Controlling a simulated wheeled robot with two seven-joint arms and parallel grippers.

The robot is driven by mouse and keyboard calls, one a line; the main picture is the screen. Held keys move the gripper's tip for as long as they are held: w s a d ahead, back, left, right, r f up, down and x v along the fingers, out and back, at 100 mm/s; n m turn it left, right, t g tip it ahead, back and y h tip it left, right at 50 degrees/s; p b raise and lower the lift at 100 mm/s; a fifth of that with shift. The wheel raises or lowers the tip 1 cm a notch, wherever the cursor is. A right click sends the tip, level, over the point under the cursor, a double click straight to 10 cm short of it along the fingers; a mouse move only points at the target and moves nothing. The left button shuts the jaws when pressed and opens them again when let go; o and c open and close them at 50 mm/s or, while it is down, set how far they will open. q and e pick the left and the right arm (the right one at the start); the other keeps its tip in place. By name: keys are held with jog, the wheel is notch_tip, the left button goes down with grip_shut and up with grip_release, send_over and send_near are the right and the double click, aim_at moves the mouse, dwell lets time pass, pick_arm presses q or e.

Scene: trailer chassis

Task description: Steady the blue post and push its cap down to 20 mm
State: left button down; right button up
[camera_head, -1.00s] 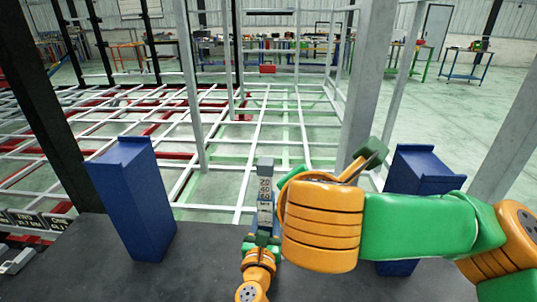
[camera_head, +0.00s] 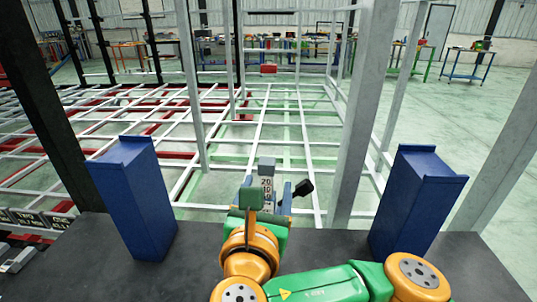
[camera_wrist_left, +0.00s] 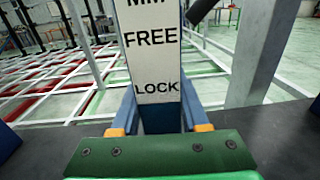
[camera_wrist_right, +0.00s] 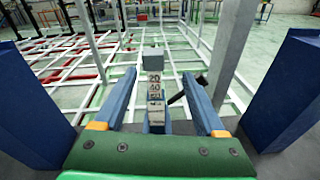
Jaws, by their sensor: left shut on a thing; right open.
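The post's grey cap (camera_head: 266,164) stands above a white scale plate (camera_head: 266,186) in the head view. Its blue lower body (camera_wrist_left: 160,121) shows between my left gripper's (camera_wrist_left: 160,98) fingers, which are shut on it. The plate there reads FREE and LOCK. My right gripper (camera_wrist_right: 160,76) is open and empty. In the right wrist view the upright scale plate (camera_wrist_right: 154,92) and cap (camera_wrist_right: 152,58) show between its fingers; whether they reach around the post is unclear. In the head view my right gripper (camera_head: 265,195) hides my left gripper.
A black-knobbed lever (camera_head: 303,187) sticks out right of the post. Large blue blocks stand on the dark table at the left (camera_head: 138,205) and right (camera_head: 415,200). A grey upright (camera_head: 355,110) rises behind, near the right block. White chassis bars lie beyond the table.

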aim_at(268, 158)
jog(key=shift+n+t, duration=0.6)
jog(key=shift+n, duration=0.1)
jog(key=w, duration=1.1)
jog(key=shift+a+r, duration=0.15)
jog(key=shift+r, duration=0.1)
grip_shut()
